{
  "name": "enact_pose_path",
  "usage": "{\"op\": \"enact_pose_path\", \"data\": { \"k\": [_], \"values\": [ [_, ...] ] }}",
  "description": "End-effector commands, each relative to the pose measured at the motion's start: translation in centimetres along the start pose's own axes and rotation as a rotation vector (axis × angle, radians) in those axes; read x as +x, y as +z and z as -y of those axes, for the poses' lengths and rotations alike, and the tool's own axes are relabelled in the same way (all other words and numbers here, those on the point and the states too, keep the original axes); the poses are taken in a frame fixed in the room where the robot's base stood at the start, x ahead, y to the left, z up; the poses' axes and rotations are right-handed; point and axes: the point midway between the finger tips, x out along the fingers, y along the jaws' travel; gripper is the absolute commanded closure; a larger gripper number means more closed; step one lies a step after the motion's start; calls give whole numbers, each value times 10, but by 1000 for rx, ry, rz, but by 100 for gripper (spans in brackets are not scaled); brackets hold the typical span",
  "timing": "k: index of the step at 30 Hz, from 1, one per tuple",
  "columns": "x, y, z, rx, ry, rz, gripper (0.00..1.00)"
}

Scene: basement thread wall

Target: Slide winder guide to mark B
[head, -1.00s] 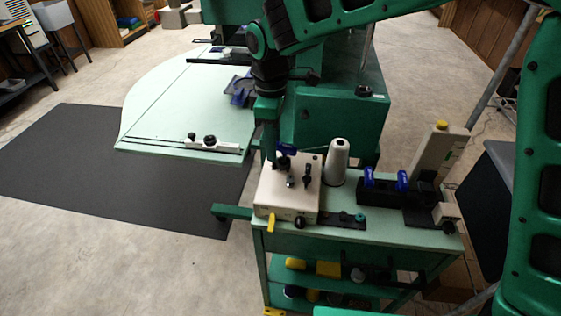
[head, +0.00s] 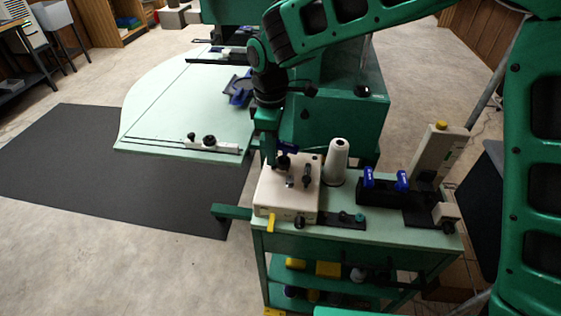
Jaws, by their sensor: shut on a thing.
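The cream winder box (head: 284,198) stands on the left part of the green cart top. My gripper (head: 284,158) reaches down over the back of the box. It is shut on a small dark knob (head: 284,163) on the box top, which looks like the winder guide; my fingers partly hide it. A dark upright lever (head: 306,177) stands on the box top to the right of the knob. Mark B cannot be made out at this size.
A white thread cone (head: 337,160) stands close to the right of the box. Blue spools in a black holder (head: 376,194) and a tall cream unit (head: 438,155) stand farther right. A pale table (head: 185,105) lies behind left.

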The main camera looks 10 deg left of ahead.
Motion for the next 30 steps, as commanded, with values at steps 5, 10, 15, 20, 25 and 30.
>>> {"op": "enact_pose_path", "data": {
  "k": [5, 10, 15, 20, 25, 30],
  "values": [
    [0, 0, -1, 1, 0, 1, 100],
    [-1, 0, -5, 2, 1, 1, 100],
    [-1, 0, -10, 2, 1, 1, 100],
    [-1, 1, -14, 2, 0, 1, 100],
    [0, 1, -18, 2, 0, 2, 100],
    [0, 1, -18, 3, 0, 2, 100]
  ]
}}
